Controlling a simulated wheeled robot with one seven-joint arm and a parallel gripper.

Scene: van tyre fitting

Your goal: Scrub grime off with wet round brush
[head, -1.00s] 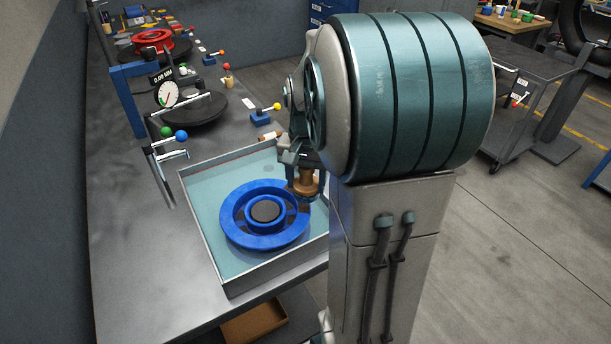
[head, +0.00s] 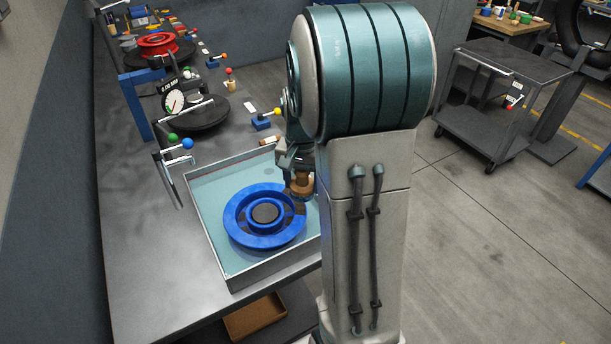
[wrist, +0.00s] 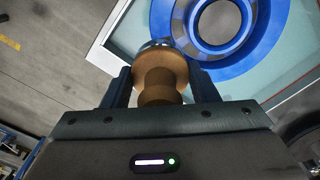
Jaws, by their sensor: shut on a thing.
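A blue ring-shaped wheel part (head: 264,238) with a dark centre lies flat in a shallow square tray (head: 213,237) with a pale blue-green bottom. It also shows at the top of the wrist view (wrist: 262,48). My gripper (head: 299,180) is shut on a round brush with a brown wooden handle (wrist: 161,72). The brush is at the right rim of the blue wheel, inside the tray; its bristles are hidden, so I cannot tell whether they touch.
On the bench (head: 136,239) behind the tray stand a dial gauge (head: 174,101), a black disc (head: 202,114), a blue block with a yellow-knobbed lever (head: 263,122) and a red wheel (head: 159,43). A brown box (head: 254,316) sits below the bench. A grey cart (head: 507,82) stands on the right.

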